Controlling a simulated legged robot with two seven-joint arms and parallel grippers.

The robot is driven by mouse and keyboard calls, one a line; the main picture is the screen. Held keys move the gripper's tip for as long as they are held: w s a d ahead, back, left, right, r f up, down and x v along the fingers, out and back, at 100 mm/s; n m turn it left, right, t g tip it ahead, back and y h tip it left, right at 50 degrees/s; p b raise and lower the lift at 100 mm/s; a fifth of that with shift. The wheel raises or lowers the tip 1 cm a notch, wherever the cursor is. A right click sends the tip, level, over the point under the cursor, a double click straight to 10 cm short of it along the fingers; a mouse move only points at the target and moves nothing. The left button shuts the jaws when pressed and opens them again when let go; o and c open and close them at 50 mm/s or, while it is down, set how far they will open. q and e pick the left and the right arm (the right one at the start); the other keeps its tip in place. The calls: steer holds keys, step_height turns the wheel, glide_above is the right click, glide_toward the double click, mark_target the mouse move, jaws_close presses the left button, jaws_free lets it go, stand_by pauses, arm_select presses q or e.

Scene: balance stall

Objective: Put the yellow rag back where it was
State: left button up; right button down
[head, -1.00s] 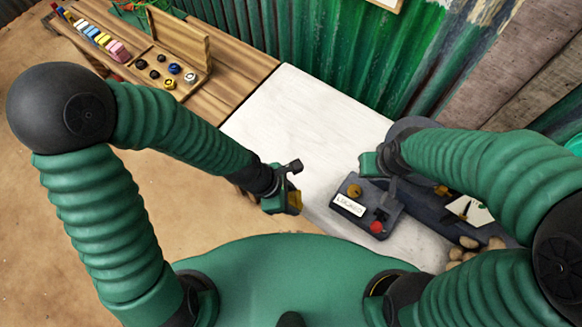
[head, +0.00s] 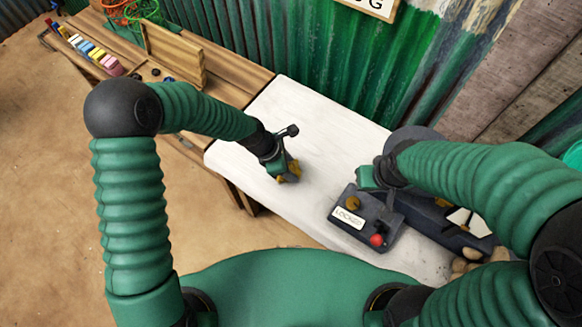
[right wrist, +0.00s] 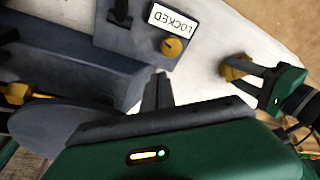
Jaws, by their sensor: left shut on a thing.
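My left gripper (head: 284,166) is shut on the yellow rag (head: 289,177), a small bunched piece low between its fingers. It is over the white tabletop; whether the rag touches the top I cannot tell. In the right wrist view the left gripper (right wrist: 262,79) also holds the yellow rag (right wrist: 236,68), at the right. My right gripper (right wrist: 160,90) shows its dark fingers close together with nothing seen between them.
The grey box (head: 348,237) has a "LOCKED" label, a yellow knob and a red knob. A dark balance body (head: 432,220) stands right of it. A wooden bench (head: 225,75) with coloured blocks (head: 90,50) lies at left. The white tabletop (head: 310,115) is clear behind my left gripper.

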arm_select(q)
steer(key=shift+a, duration=0.55)
steer(key=o, duration=0.9)
steer(key=shift+d, duration=0.1)
steer(key=o, duration=0.3)
steer(key=shift+d, duration=0.45)
steer(key=w+p+v, duration=0.1)
steer(key=p+v, duration=0.1)
steer(key=v, duration=1)
steer(key=s+a+r+m+y, duration=0.1)
steer(key=s+a+m, duration=0.2)
steer(key=a+m, duration=0.2)
steer(key=s+a+r+m+t+y, duration=0.1)
steer(key=s+a+m+y, duration=0.1)
steer(key=s+a+m, duration=0.2)
steer(key=s+a+r+m+y, duration=0.1)
steer(key=s+a+m, duration=0.3)
steer(key=a+m, duration=0.3)
steer(key=shift+s+a+r+m+t+y, duration=0.1)
steer(key=shift+r+m+t+y, duration=0.1)
steer(key=shift+m, duration=0.75)
steer(key=shift+s+a+r+m+t+y, duration=0.1)
steer(key=shift+s+m+t, duration=0.1)
steer(key=shift+m, duration=0.75)
arm_select(e)
steer(key=shift+a+r, duration=0.2)
steer(key=shift+r, duration=0.3)
steer(key=shift+a+r, duration=0.15)
steer(key=shift+r, duration=0.35)
